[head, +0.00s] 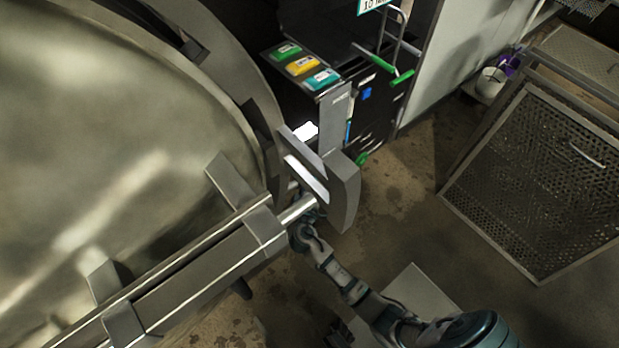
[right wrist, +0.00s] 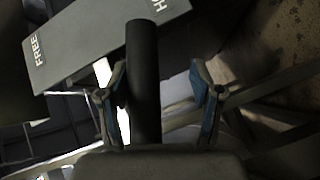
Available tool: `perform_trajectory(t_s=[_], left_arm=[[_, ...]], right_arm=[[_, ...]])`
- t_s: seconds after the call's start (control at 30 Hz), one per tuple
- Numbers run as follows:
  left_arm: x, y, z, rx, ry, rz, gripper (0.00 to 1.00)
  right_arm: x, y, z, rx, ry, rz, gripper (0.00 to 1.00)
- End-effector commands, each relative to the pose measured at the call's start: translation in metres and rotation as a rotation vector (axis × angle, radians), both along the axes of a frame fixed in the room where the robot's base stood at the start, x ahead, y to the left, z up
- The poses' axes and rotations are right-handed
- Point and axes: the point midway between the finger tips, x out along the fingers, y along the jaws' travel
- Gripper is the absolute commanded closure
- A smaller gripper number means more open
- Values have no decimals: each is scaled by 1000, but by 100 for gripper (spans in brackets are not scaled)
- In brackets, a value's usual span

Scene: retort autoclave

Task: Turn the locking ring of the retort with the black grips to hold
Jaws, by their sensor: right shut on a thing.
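The retort's big round metal door (head: 90,130) fills the left of the head view, inside its grey locking ring (head: 230,60). A metal bar (head: 190,275) with brackets crosses the door's lower part. My right arm comes up from the lower right, and its gripper (head: 303,222) is at the ring's right edge, partly hidden by a grey block (head: 345,190). In the right wrist view a black grip (right wrist: 143,75) stands between the fingers of my right gripper (right wrist: 160,95), which is shut on it. My left gripper is not in view.
A grey plate (right wrist: 95,40) marked FREE and a partly hidden H word lies behind the grip. Beyond the ring stands a dark cabinet with green, yellow and teal labels (head: 303,67). A perforated metal crate (head: 545,180) stands at right. Stained floor (head: 410,215) between is clear.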

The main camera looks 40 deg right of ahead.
Motion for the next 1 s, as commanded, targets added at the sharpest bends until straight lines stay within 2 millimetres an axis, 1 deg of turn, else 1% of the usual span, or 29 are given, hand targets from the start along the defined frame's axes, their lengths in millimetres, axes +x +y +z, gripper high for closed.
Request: perform_trajectory(t_s=[0.03, 0.17, 0.27, 0.5, 0.6, 0.7, 0.83, 1.0], left_arm=[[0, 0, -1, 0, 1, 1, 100], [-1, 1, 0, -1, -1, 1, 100], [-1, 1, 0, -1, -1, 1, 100], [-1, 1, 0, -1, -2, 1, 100], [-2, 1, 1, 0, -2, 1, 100], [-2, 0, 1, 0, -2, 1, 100], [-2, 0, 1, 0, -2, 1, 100], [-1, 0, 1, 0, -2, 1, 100]], right_arm=[[-2, 3, -6, 6, 10, 4, 43], [-7, 8, -5, 7, 9, 4, 43], [-20, 18, -4, 8, 9, 4, 43], [-61, 52, 4, 8, 7, 4, 43], [-74, 64, 8, 6, 5, 3, 43], [-84, 71, 10, 4, 4, 1, 43], [-90, 76, 12, 3, 2, 1, 43], [-91, 77, 12, 2, 1, 1, 43]])
